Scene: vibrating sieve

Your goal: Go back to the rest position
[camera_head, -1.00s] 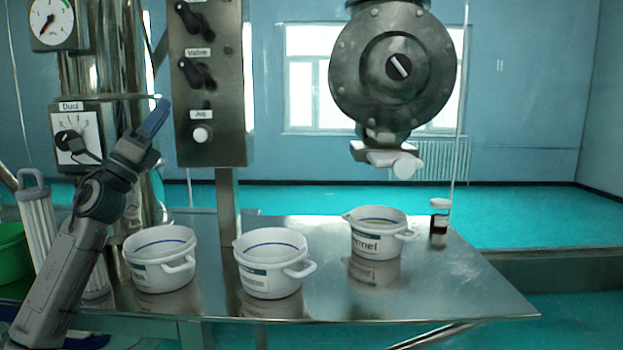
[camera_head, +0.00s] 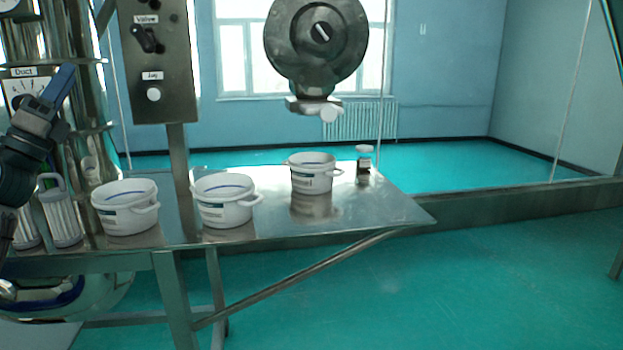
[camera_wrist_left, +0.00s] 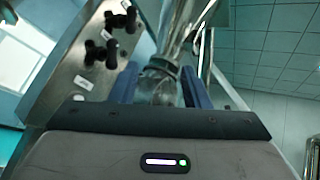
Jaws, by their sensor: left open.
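My left gripper (camera_head: 58,88) is raised at the left edge of the head view, in front of the metal column and the "Duct" dial. It points up and holds nothing. In the left wrist view its two blue fingers (camera_wrist_left: 165,90) stand apart, with only background machinery between them. My right gripper is not in view.
A steel table (camera_head: 385,208) carries three white pots (camera_head: 126,208), (camera_head: 223,202), (camera_head: 312,174) and a small dark jar (camera_head: 363,160). A control panel (camera_head: 155,75) stands behind. A round metal housing (camera_head: 316,45) hangs above. The floor at right is clear.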

